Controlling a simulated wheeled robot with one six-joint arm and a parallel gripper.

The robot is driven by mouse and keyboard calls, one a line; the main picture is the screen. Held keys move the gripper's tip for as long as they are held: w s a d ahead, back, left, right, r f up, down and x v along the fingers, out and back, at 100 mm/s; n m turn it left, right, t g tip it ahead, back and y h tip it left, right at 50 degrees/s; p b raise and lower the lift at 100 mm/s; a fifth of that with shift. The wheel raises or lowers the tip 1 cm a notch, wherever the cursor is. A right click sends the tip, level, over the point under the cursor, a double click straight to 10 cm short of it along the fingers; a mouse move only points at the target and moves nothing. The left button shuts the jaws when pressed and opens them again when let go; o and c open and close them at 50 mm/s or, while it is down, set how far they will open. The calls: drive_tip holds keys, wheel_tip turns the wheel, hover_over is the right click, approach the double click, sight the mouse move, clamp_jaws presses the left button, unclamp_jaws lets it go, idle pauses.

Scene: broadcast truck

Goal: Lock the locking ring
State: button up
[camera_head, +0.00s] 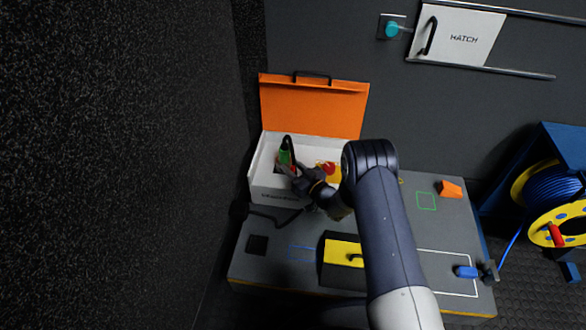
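I cannot clearly make out a locking ring. A blue connector-like piece (466,271) lies at the right front of the grey bench, inside a white outline, beside a dark block (489,272). My gripper (288,168) is over the open white case (262,162) at the back left, next to a green object with a dark curved top (285,152). The fingers are small and dark here, so I cannot tell whether they hold the green object.
The case's orange lid (313,105) stands open. On the grey bench (270,272) are a yellow-topped box (342,253), an orange block (450,189) and a green outline. A blue cable reel (552,186) stands at right. A hatch (458,36) is on the wall behind.

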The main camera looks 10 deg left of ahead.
drive_tip(key=shift+c, duration=0.4)
clamp_jaws()
